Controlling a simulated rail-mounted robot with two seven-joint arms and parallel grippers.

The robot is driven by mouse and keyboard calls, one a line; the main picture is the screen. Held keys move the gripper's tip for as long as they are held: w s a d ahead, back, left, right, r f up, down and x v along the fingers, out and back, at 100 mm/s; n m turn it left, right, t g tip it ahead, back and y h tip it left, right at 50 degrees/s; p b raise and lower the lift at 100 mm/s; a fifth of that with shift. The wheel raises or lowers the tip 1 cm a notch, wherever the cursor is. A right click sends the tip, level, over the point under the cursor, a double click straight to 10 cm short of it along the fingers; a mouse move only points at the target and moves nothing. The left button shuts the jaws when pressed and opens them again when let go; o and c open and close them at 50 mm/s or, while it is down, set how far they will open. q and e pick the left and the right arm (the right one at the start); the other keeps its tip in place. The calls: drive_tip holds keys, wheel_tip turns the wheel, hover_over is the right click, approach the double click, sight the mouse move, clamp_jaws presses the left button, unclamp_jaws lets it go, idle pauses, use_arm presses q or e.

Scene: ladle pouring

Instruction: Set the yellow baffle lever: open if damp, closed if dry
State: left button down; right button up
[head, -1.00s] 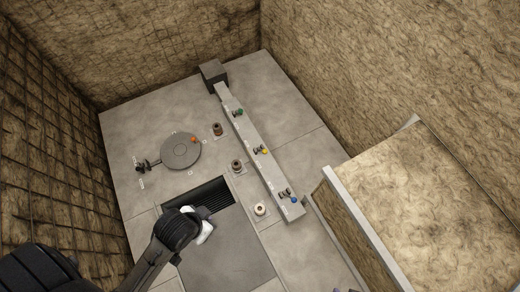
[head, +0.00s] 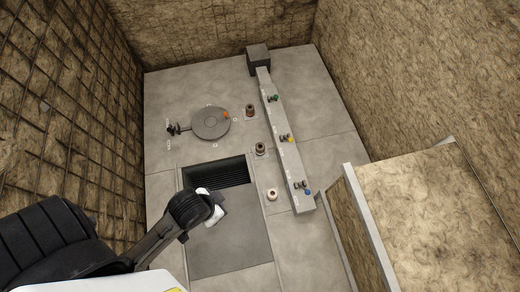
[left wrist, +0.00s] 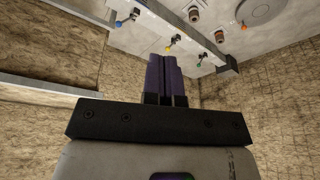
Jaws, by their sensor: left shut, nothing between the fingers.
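The yellow baffle lever (head: 288,139) sits midway along a pale raised bar (head: 279,125), between a green lever (head: 273,98) and a blue lever (head: 304,188). The yellow lever also shows in the left wrist view (left wrist: 170,47), beyond the fingers. My left gripper (left wrist: 168,58) is shut and empty, its dark purple fingers together and apart from the levers. In the head view my left arm comes in from the lower left, and its fingers cannot be made out. My right gripper is not in view. I cannot tell damp from dry here.
A round grey disc (head: 210,123) with an orange knob lies left of the bar. Several small round fittings stand between them, one pale (head: 272,195). A dark grated opening (head: 216,173) is near my arm. Rough tan walls and a block (head: 425,215) at right bound the space.

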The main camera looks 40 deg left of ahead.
use_arm(q)
drive_tip(key=shift+s+f, duration=0.1)
drive_tip(key=shift+f, duration=0.05)
